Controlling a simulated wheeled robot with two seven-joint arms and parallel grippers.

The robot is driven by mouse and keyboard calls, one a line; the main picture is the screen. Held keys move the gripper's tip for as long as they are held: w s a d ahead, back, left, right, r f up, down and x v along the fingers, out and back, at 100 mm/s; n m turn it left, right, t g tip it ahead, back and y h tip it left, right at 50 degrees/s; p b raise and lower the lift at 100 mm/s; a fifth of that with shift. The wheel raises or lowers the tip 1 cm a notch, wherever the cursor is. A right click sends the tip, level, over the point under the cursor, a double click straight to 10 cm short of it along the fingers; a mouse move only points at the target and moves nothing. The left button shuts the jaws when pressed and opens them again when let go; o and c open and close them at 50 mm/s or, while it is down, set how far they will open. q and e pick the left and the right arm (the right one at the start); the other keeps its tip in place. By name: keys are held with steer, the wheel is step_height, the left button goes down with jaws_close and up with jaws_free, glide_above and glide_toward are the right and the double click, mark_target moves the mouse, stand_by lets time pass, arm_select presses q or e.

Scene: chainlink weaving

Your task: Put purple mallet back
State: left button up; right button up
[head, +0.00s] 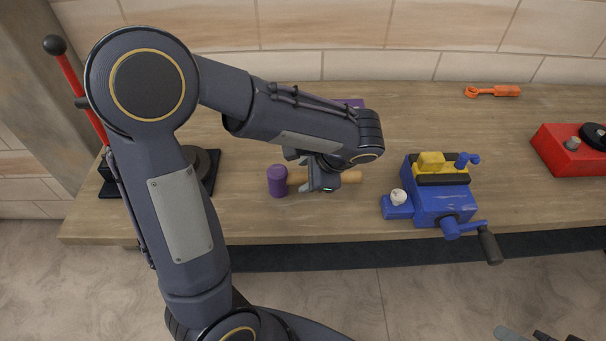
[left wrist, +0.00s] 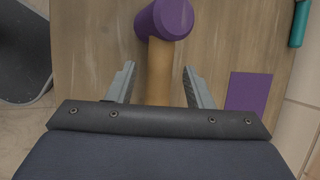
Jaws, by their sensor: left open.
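The purple mallet lies on the wooden bench near its front edge, with its purple head (head: 278,181) to the left and its tan handle (head: 351,177) to the right. My left gripper (head: 318,180) is over the handle and hides its middle part. In the left wrist view the mallet head (left wrist: 165,18) is beyond the fingertips. The open fingers of the left gripper (left wrist: 158,72) stand on either side of the handle (left wrist: 159,75), with gaps on both sides. A flat purple patch (left wrist: 248,92) lies on the bench beside it; my arm mostly hides this patch (head: 352,102) in the head view.
A blue vise-like device (head: 440,203) with a crank stands right of the mallet. A red box (head: 572,152) is farther right, an orange tool (head: 492,91) at the back. A red lever (head: 78,90) rises at the left. Grey parts, probably my right gripper (head: 520,335), show at the bottom edge.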

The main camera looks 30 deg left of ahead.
arm_select(q)
steer(key=v, duration=0.4)
steer(key=s+n+t+h, duration=0.4)
steer(key=s+n+h, duration=0.5)
steer(key=s, duration=0.7)
steer(key=n, duration=0.3)
steer(key=shift+d+r+n+h, duration=0.3)
steer(key=shift+d+r+h, duration=0.05)
steer(key=shift+r+h, duration=0.05)
